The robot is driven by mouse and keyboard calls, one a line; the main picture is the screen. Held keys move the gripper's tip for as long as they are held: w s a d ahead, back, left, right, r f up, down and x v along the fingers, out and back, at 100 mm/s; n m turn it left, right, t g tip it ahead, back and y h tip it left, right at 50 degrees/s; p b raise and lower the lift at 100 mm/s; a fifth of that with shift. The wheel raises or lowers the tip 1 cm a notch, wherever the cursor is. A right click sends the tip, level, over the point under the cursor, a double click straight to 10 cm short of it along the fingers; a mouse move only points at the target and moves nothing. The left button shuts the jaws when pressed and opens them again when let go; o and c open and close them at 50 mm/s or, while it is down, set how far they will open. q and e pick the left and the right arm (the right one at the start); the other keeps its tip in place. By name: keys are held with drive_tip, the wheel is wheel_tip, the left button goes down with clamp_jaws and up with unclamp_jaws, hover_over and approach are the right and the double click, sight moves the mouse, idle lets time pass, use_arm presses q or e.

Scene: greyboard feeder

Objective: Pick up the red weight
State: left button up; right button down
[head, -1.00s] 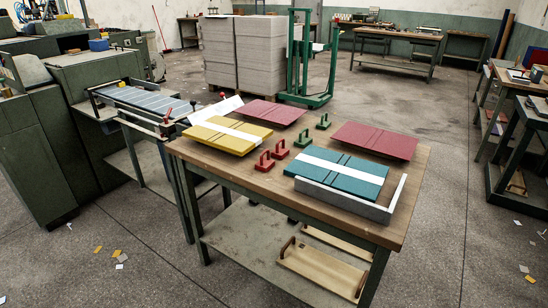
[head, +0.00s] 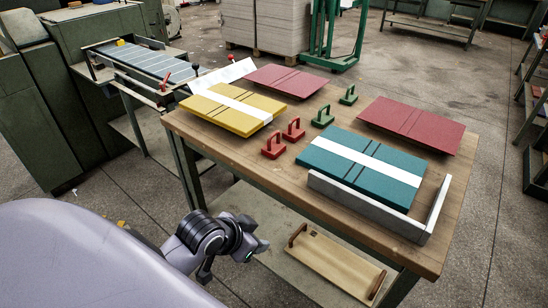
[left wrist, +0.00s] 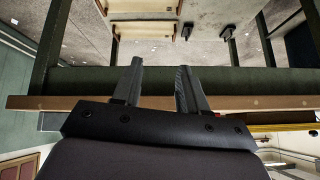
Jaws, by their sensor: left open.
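Two red weights with loop handles stand on the wooden tabletop (head: 255,172) in the head view. One red weight (head: 273,148) is nearer the front edge; the other red weight (head: 294,130) is just behind it to the right. My left gripper (head: 258,248) is in front of the table, below the tabletop's front edge and apart from both weights. In the left wrist view its two fingers (left wrist: 161,88) are spread with nothing between them, and the table edge (left wrist: 60,103) crosses behind them. No red weight shows in that view. My right gripper is not in view.
Two green weights (head: 323,116) stand behind the red ones. A yellow board stack (head: 215,108), a teal board stack (head: 345,180) and dark red boards (head: 410,125) surround them. A grey angled stop (head: 370,205) lines the front right. A wooden tray (head: 325,265) lies on the lower shelf.

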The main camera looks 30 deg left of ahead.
use_arm(q)
drive_tip(key=w+a+r+t, duration=0.3)
drive_tip(key=w+a+r, duration=0.15)
drive_tip(key=w, duration=0.45)
drive_tip(key=t+y, duration=0.1)
drive_tip(key=t, duration=0.2)
approach(271, 136)
drive_tip(key=shift+w+a+f+n, duration=0.2)
drive_tip(key=shift+w+f, duration=0.15)
drive_tip(key=shift+w, duration=0.25)
drive_tip(key=shift+w+a+f+n, duration=0.1)
drive_tip(key=shift+w+f+n, duration=0.2)
drive_tip(key=shift+w, duration=0.35)
drive_tip(key=shift+w+a, duration=0.2)
drive_tip(key=shift+w, duration=0.1)
drive_tip(key=shift+d+x, duration=0.2)
drive_tip(key=shift+x, duration=1.45)
drive_tip(key=shift+d+x, duration=0.15)
drive_tip(key=shift+x, duration=1.55)
drive_tip(key=shift+r, duration=0.1)
clamp_jaws()
drive_tip(key=shift+r, duration=0.1)
